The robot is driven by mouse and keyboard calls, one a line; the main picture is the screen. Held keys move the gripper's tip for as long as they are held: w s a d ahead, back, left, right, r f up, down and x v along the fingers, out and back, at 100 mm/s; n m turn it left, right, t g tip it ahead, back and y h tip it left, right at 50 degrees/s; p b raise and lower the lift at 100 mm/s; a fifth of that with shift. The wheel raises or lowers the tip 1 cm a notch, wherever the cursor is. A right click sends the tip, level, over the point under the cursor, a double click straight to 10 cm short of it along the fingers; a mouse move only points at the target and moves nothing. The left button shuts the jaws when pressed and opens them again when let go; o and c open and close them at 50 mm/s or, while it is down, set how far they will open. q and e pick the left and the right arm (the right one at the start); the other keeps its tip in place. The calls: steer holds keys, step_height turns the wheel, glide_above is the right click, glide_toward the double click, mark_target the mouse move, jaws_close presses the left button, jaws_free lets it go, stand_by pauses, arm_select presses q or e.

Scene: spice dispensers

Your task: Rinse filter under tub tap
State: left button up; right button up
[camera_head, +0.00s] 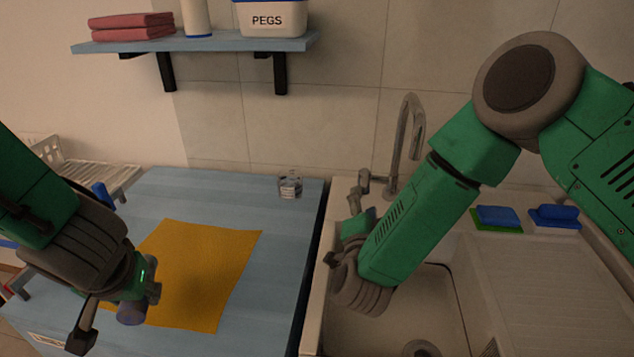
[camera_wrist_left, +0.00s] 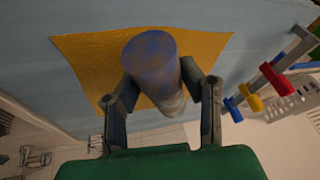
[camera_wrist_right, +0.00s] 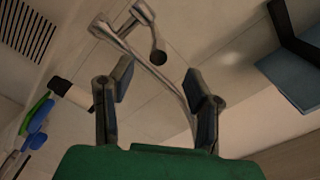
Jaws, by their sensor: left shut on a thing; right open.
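My left gripper (camera_head: 125,315) is shut on a blue-grey cylinder (camera_head: 131,312), which looks like the filter. It is held over the yellow cloth; in the left wrist view the filter (camera_wrist_left: 155,65) sits between both fingers. The chrome tap (camera_head: 408,140) has a tall curved spout over the white tub (camera_head: 440,300), with handle parts (camera_head: 366,183) at its left. My right gripper (camera_head: 352,222) is open beside the tap's base, partly hidden by its own wrist. In the right wrist view the tap's metal pipe (camera_wrist_right: 150,62) runs toward the gap between the open fingers; contact cannot be told.
The yellow cloth (camera_head: 205,265) lies on the blue worktop (camera_head: 285,235), with a small glass jar (camera_head: 290,184) at the back. Blue sponges (camera_head: 498,215) lie right of the tap. A shelf (camera_head: 215,43) holds a PEGS box (camera_head: 272,18). A rack (camera_head: 95,175) stands far left.

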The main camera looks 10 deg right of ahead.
mark_target(365, 191)
steer(key=x, duration=0.7)
steer(key=shift+d+f, duration=0.15)
steer(key=shift+d, duration=0.1)
steer(key=shift+a, duration=0.1)
jaws_close()
